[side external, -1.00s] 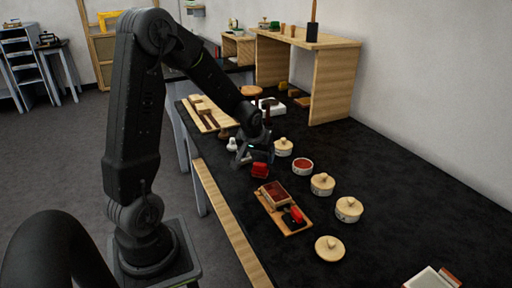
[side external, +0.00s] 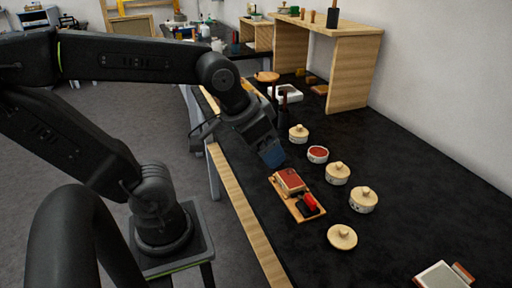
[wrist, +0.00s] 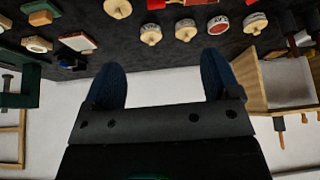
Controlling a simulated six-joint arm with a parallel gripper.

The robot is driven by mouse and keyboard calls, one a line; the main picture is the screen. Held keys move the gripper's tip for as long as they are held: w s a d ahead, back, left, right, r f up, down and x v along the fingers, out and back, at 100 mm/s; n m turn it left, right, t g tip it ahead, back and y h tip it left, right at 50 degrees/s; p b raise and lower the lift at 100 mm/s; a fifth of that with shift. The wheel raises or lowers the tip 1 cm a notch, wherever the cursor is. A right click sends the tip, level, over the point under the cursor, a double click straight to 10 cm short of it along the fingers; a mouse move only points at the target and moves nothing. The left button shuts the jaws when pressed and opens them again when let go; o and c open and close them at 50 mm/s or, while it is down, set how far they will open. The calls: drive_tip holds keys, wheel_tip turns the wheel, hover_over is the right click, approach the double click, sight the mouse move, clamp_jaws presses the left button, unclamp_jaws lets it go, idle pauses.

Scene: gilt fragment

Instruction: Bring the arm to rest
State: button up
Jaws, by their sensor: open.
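My gripper (side external: 272,155) hangs at the end of my raised, folded arm, over the near side of the black table (side external: 420,190) in the side view. It looks tilted down and to the right. In the wrist view its two blue-dark fingers (wrist: 163,78) stand wide apart with nothing between them. The gripper looks clear of the table, though its exact height cannot be told.
Several round lidded pots (side external: 337,174) stand in a row right of the tray, with an open red-filled pot (side external: 318,154) among them. A loose lid (side external: 342,237) lies in front. A wooden shelf (side external: 350,75) stands at the back. The table's right side is mostly clear.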

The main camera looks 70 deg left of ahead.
drive_tip(key=shift+s+d+r+m, duration=0.15)
drive_tip(key=shift+s+d+m, duration=0.45)
drive_tip(key=shift+s, duration=0.4)
